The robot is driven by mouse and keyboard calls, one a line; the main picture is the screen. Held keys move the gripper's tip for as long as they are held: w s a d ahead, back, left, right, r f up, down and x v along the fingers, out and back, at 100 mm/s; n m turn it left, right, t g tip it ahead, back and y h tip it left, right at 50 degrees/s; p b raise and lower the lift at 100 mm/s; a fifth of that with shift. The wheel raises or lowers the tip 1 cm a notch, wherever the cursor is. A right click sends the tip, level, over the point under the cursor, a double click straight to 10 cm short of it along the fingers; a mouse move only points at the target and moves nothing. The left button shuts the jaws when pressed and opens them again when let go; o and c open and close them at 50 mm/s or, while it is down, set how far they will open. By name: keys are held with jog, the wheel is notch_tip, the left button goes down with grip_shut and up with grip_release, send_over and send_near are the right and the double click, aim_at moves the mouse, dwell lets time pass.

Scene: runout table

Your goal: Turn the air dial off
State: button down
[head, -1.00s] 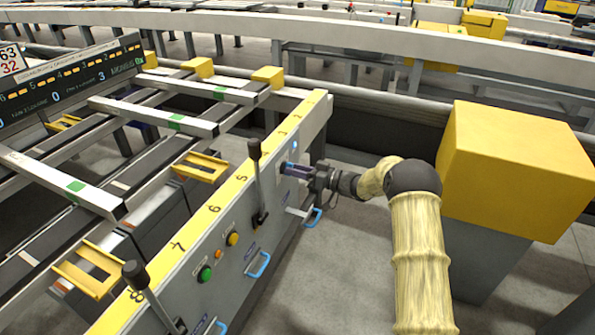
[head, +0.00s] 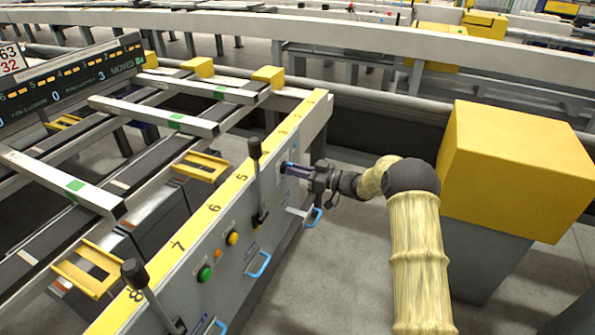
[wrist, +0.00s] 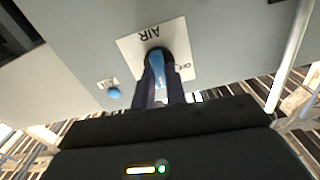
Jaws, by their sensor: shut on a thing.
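The air dial (wrist: 158,70) is a blue knob on a dark round base, on a white plate (wrist: 131,45) marked AIR, with OFF lettered to one side. It shows in the wrist view, where the plate is seen rotated. My gripper (wrist: 160,80) is shut on the dial, one dark finger on each side of the blue knob. In the head view, my gripper (head: 293,170) reaches the grey front panel (head: 235,206) from the right. There its fingers and my wrist hide most of the dial.
A small blue button (wrist: 114,93) sits beside the plate. In the head view a black-knobbed lever (head: 255,150) stands left of my gripper, and a blue handle (head: 314,217) sticks out below it. A big yellow box (head: 515,165) stands at right. The floor before the panel is clear.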

jog(key=n+b, duration=0.2)
jog(key=n, duration=0.2)
jog(key=n+b, duration=0.2)
jog(key=n, duration=0.2)
jog(key=n+b, duration=0.2)
jog(key=n, duration=0.2)
jog(key=shift+s+f+n, duration=0.2)
jog(key=shift+f+n, duration=0.05)
jog(key=shift+n, duration=0.15)
jog(key=c, duration=1.4)
grip_release()
jog(key=shift+c, duration=0.2)
jog(key=shift+a+r, duration=0.1)
jog(key=shift+s, duration=0.1)
